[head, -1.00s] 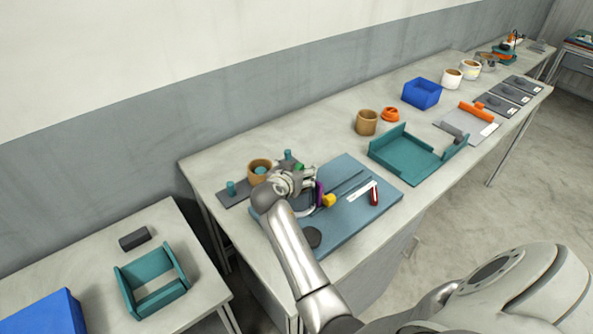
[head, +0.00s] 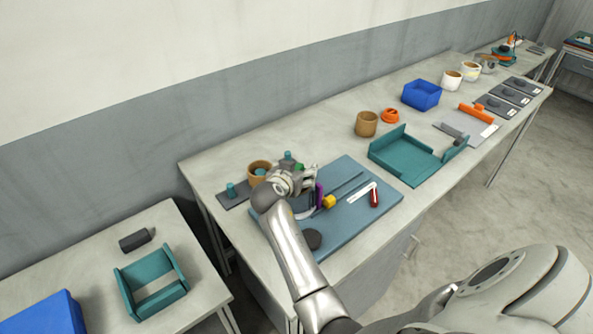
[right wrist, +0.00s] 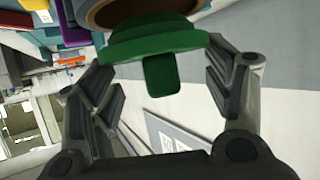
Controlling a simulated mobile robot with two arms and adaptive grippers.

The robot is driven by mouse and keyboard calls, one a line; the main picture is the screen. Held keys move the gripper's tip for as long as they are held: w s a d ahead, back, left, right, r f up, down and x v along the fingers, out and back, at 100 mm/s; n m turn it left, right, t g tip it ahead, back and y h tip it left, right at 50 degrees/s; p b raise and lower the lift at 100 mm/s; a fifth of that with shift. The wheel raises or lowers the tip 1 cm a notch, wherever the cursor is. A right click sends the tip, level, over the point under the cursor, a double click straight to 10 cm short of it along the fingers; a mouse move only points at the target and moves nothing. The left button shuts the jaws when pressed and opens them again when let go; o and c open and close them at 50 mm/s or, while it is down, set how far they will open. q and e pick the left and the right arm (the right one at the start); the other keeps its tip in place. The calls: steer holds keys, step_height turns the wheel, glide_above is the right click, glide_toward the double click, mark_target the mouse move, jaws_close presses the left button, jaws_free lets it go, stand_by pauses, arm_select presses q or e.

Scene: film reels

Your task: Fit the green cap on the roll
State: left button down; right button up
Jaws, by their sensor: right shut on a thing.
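My right gripper (head: 299,181) is over the near left part of the long table, at the back left of the blue board. In the right wrist view my right gripper (right wrist: 165,85) is shut on the green cap (right wrist: 158,45), with a finger at each side of its rim and the cap's tab pointing towards the camera. The green cap shows only as a small patch in the head view (head: 299,167). A brown roll (right wrist: 140,10) is right behind the cap in the wrist view, partly cut off. I cannot tell whether they touch. My left gripper is not in view.
A tan cup-like ring (head: 251,165) stands left of the gripper by teal pegs (head: 231,189). The blue board (head: 345,225) carries a purple piece, a yellow piece (head: 329,202) and a red piece (head: 375,198). A teal tray (head: 410,165) stands farther right.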

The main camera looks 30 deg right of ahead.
steer(key=shift+f+b, duration=0.85)
stand_by(0.3)
steer(key=o, duration=0.7)
steer(key=shift+o, duration=0.2)
